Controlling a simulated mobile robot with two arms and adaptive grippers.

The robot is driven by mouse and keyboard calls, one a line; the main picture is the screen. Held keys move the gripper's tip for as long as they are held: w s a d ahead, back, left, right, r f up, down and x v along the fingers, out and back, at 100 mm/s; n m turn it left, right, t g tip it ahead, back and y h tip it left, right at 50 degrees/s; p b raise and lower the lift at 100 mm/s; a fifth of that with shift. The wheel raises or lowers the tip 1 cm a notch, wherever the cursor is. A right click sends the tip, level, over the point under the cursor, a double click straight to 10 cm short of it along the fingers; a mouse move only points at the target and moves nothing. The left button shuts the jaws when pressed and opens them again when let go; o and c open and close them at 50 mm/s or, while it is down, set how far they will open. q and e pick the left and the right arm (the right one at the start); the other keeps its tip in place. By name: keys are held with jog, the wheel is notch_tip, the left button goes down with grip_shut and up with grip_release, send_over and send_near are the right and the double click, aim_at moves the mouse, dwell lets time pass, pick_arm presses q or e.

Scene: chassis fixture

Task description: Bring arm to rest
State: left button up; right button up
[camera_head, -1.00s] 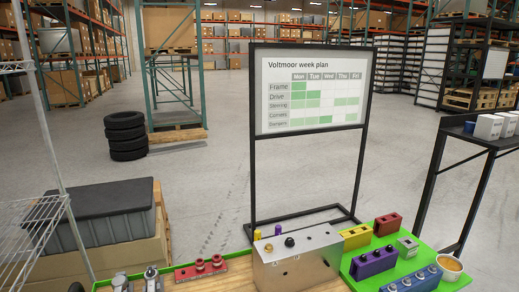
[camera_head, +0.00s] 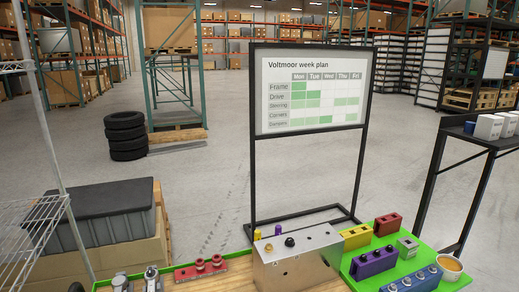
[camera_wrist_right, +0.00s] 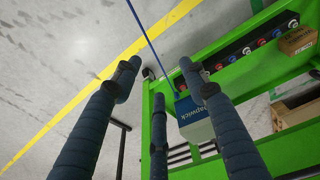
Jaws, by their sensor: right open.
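My right gripper (camera_wrist_right: 155,85) shows in the right wrist view with its dark blue, ribbed fingers spread apart and nothing between them. It hangs over the grey floor and the edge of a green frame (camera_wrist_right: 158,130). A blue and white box (camera_wrist_right: 195,122) sits on the green frame behind the fingers and is partly hidden by one of them. Neither arm shows in the head view. There, a silver metal block (camera_head: 297,262) stands on the workbench (camera_head: 235,275) at the bottom.
A green tray (camera_head: 365,281) holds yellow, red, purple and blue blocks, with a cup (camera_head: 450,267) at its right. A red part (camera_head: 201,270) lies left of the metal block. A week-plan board (camera_head: 310,90) stands behind the bench. A grey bin (camera_head: 95,215) is at the left.

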jog(key=s+d+f+g, duration=0.1)
jog(key=s+d+f, duration=0.2)
jog(key=s+f, duration=1.4)
jog(key=shift+s+f, duration=0.15)
jog(key=shift+s, duration=0.2)
